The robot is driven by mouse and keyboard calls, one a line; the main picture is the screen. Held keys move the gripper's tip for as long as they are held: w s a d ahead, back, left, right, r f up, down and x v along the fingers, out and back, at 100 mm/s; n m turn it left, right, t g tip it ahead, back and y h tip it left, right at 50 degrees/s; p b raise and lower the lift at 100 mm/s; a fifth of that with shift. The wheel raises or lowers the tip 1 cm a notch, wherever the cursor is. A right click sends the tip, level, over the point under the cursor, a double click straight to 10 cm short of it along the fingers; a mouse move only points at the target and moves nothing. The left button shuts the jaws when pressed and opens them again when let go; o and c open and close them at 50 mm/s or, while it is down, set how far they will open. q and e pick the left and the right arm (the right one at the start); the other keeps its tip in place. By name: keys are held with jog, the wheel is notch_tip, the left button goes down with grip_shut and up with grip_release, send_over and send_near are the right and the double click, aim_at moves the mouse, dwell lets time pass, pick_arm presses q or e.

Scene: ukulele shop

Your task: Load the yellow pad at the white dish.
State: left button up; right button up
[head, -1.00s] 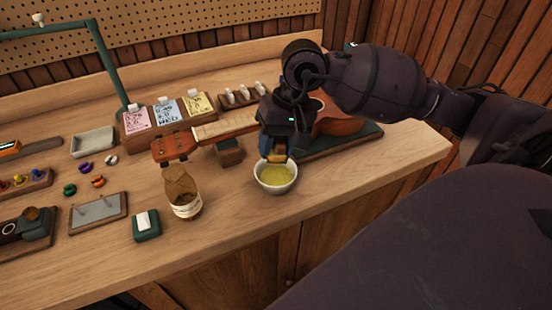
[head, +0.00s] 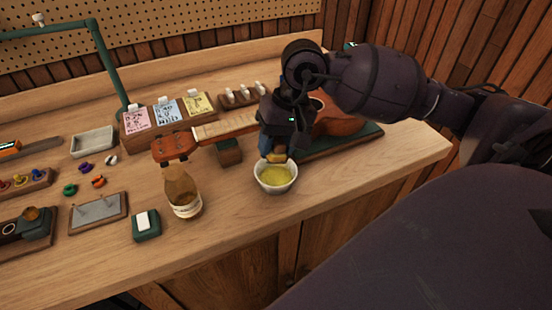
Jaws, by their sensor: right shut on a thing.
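The white dish (head: 293,181) stands on the wooden bench near its front edge, with a yellow-green filling (head: 275,178) inside. My right gripper (head: 277,155) points down over the back rim of the dish and is shut on the yellow pad (head: 279,159). The pad shows as a small yellow block just above the filling. I cannot tell whether it touches the dish or the filling. Most of the pad is hidden by the gripper. My left gripper is not in view.
A ukulele (head: 337,122) lies behind my right gripper, its neck resting on a small support (head: 229,152). A bottle (head: 182,190) stands left of the dish. A green block with a white top (head: 146,225) lies farther left. The bench right of the dish is clear.

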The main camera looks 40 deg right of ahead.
aim_at(277, 138)
jog(key=shift+r+p, duration=0.5)
jog(key=shift+r, duration=1.55)
jog(key=shift+f, duration=0.1)
